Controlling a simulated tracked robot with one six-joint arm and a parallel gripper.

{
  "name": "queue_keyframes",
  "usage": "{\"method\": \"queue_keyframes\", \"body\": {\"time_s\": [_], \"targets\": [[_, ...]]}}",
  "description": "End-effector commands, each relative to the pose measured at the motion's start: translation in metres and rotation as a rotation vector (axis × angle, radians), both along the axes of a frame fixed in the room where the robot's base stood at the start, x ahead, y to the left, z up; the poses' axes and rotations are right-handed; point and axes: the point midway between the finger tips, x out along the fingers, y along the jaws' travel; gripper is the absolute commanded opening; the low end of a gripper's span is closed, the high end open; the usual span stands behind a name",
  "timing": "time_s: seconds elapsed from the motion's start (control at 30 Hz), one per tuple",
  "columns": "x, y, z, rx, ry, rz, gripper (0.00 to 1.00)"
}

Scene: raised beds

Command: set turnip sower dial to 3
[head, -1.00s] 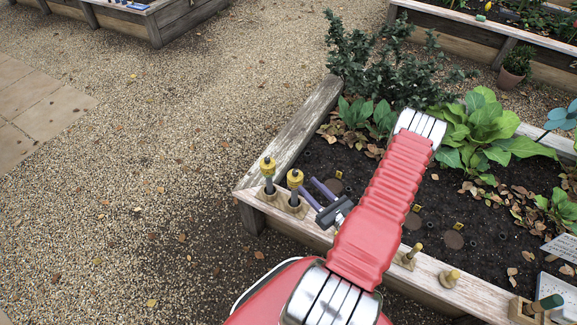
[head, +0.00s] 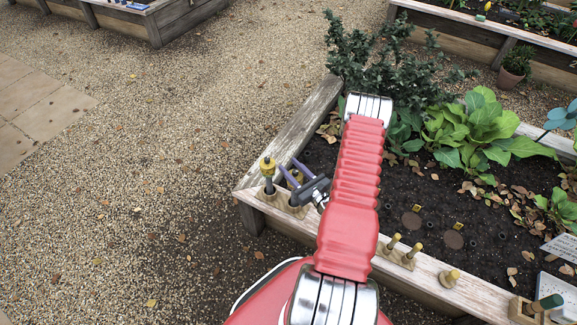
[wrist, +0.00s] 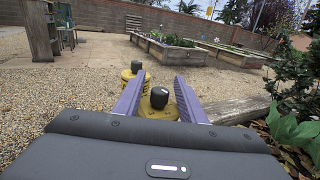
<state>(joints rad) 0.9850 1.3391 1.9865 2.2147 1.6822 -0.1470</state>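Two yellow-topped tools with dark knobs stand in wooden holders on the near left corner of the bed: a left one (head: 267,167) and a right one (head: 298,178). Which is the turnip sower I cannot tell, and no dial numbers are readable. My gripper (head: 287,164) has its purple fingers spread at the right tool, partly covering it. In the wrist view, that tool's dark knob (wrist: 159,98) shows between the open fingers (wrist: 160,78), with its yellow collar partly hidden. The other tool's knob (wrist: 139,67) is farther off, near the left fingertip. Contact is not visible.
The bed's wooden rim (head: 300,130) runs behind the tools. Several short yellow-topped pegs (head: 411,254) stand along the front rim, and a green-handled item (head: 546,303) is at right. Leafy plants (head: 485,130) fill the bed's back. Open gravel (head: 150,180) lies to the left.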

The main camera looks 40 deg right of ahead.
Motion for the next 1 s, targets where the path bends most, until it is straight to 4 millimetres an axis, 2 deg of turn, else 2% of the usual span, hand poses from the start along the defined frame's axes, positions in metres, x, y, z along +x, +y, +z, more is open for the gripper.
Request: {"method": "queue_keyframes", "body": {"time_s": [0.2, 0.5, 1.0], "targets": [[0.015, -0.001, 0.000, 0.000, 0.000, 0.000, 0.37], [0.016, -0.001, 0.000, 0.000, 0.000, 0.000, 0.36], [0.016, -0.001, 0.000, 0.000, 0.000, 0.000, 0.01]]}}
